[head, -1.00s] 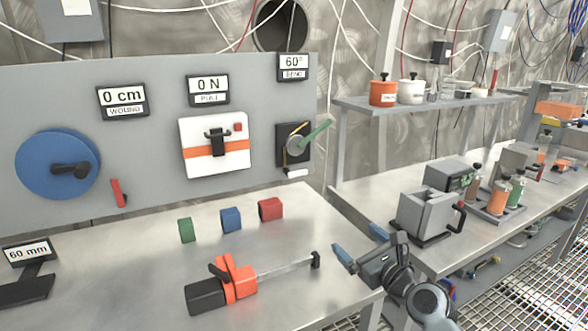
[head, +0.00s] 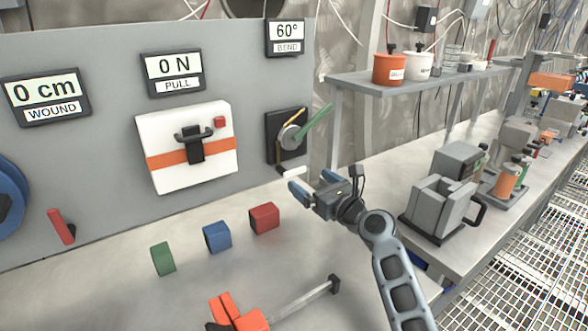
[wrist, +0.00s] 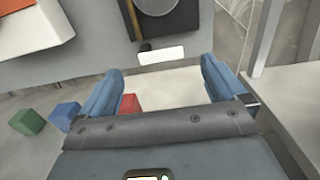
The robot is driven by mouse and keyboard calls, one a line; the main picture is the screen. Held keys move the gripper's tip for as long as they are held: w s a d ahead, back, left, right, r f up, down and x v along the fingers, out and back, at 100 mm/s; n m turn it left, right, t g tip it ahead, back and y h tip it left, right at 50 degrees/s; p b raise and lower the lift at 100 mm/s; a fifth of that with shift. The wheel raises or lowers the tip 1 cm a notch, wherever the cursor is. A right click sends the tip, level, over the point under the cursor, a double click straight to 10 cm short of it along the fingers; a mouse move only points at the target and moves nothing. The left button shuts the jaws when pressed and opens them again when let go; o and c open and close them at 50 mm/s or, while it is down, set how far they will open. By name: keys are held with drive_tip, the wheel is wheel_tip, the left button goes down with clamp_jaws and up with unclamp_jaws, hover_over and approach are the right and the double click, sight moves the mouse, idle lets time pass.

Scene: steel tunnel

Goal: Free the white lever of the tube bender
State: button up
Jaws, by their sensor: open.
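The tube bender (head: 286,138) is a black plate on the grey panel with a round grey hub, a green handle (head: 318,121) and a bent brass-coloured tube (head: 279,152). Its white lever (head: 291,171) is a short bar at the plate's lower end, lying nearly level. My gripper (head: 314,184) is open and empty, just in front of and below the lever in the head view. In the wrist view the white lever (wrist: 161,54) shows ahead, centred between the two blue fingers (wrist: 160,82). I see no contact; the exact gap cannot be told.
The bender display (head: 286,38) reads 60°. A white box with an orange band (head: 187,147) hangs left of the bender. Red (head: 264,218), blue (head: 217,236) and green blocks (head: 163,258) and an orange clamp (head: 240,312) lie on the bench below. A shelf (head: 400,82) stands right.

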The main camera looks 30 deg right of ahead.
sight(297, 170)
drive_tip(key=w, duration=0.6)
drive_tip(key=shift+w+a, duration=0.1)
drive_tip(key=shift+w, duration=0.15)
drive_tip(key=shift+c, duration=0.4)
drive_tip(key=c, duration=0.9)
